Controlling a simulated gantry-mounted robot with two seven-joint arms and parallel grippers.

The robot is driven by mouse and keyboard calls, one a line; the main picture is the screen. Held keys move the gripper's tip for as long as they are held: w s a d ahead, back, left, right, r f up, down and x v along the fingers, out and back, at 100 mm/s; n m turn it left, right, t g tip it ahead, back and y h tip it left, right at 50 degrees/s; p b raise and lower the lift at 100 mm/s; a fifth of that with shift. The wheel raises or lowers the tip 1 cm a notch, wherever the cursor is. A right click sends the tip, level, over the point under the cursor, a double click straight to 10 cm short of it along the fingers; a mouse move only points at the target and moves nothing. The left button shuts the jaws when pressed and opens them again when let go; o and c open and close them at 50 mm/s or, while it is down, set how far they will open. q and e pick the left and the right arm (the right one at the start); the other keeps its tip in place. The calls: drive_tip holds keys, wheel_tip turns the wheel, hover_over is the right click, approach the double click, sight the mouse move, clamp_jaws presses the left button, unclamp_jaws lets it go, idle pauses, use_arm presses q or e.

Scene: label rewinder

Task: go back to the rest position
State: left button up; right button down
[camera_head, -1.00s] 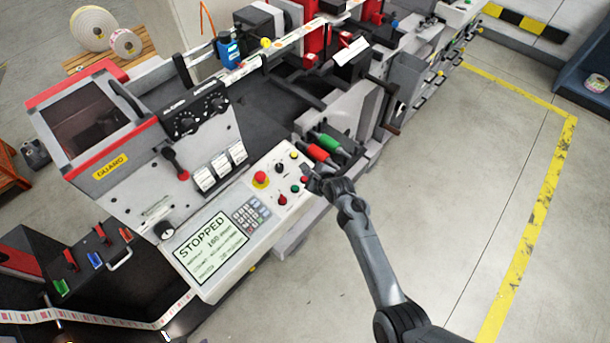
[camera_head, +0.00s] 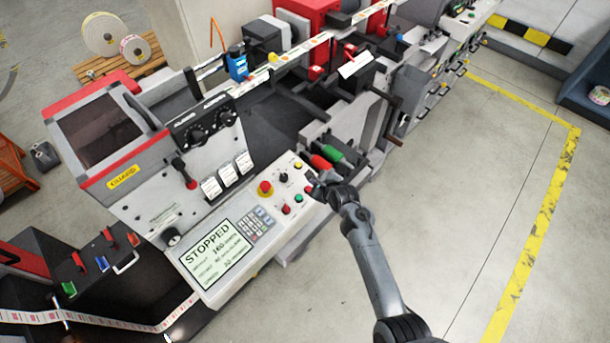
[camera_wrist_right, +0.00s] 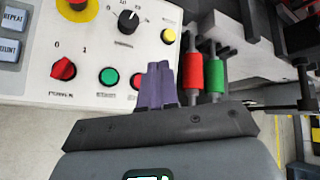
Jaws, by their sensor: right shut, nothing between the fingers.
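My right arm comes in from the lower right in the head view, and my right gripper (camera_head: 318,188) is beside the right end of the control panel (camera_head: 270,230). In the right wrist view the gripper's purple fingers (camera_wrist_right: 162,84) are together with nothing between them. They show in front of the panel's edge, between a red button (camera_wrist_right: 137,81) and a red-handled tool (camera_wrist_right: 193,72). Whether they touch anything cannot be told. My left gripper is not in view.
The panel screen (camera_head: 216,250) reads STOPPED. A green-handled tool (camera_head: 333,153) lies by the red one. The rewinder's guard (camera_head: 100,135) is at the left. Open floor (camera_head: 450,200) lies right of the machine, with a yellow line (camera_head: 540,230).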

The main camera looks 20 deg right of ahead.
drive_tip(key=s+d+f+g+p, duration=0.2)
drive_tip(key=s+f+p, duration=0.1)
drive_tip(key=s+f, duration=0.65)
drive_tip(key=s+d+r+n+g+h+p, duration=0.1)
drive_tip(key=s+d+r+n+p, duration=0.15)
drive_tip(key=s, duration=0.85)
drive_tip(key=s+a+r+n+g+p, duration=0.1)
drive_tip(key=s+r+n+g, duration=0.1)
drive_tip(key=s+r+n, duration=0.7)
drive_tip(key=s+a+r+n+g+h+p, duration=0.1)
drive_tip(key=s+r+n+g+p, duration=0.1)
drive_tip(key=s+r+n, duration=0.7)
drive_tip(key=shift+s+a+r+n, duration=0.35)
drive_tip(key=shift+s+r+n, duration=0.05)
drive_tip(key=shift+r+n, duration=2.65)
